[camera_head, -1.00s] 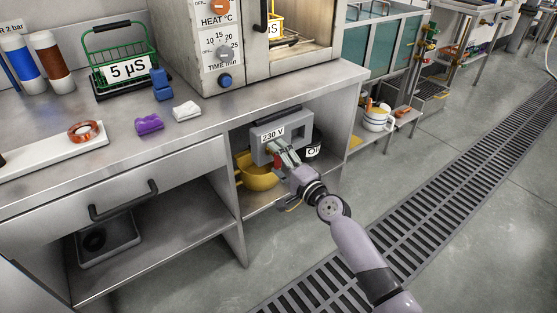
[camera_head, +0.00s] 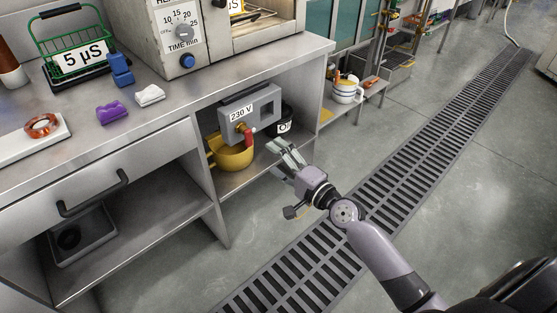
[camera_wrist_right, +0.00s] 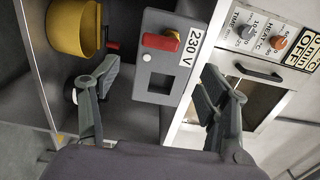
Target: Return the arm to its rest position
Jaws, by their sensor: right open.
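My right gripper (camera_head: 283,155) is open and empty in the head view, in front of the open shelf bay under the bench. Its two fingers also show spread apart in the right wrist view (camera_wrist_right: 160,95). Ahead of it is a grey box marked 230 V (camera_head: 262,107) with a red-handled switch (camera_head: 247,134); the box also shows in the right wrist view (camera_wrist_right: 157,85). The gripper stands apart from the box. My right arm reaches in from the lower right. My left gripper is not in view.
A yellow pot (camera_head: 234,156) and a dark container (camera_head: 284,122) stand in the bay near the box. Floor around the drain grate (camera_head: 400,175) is clear.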

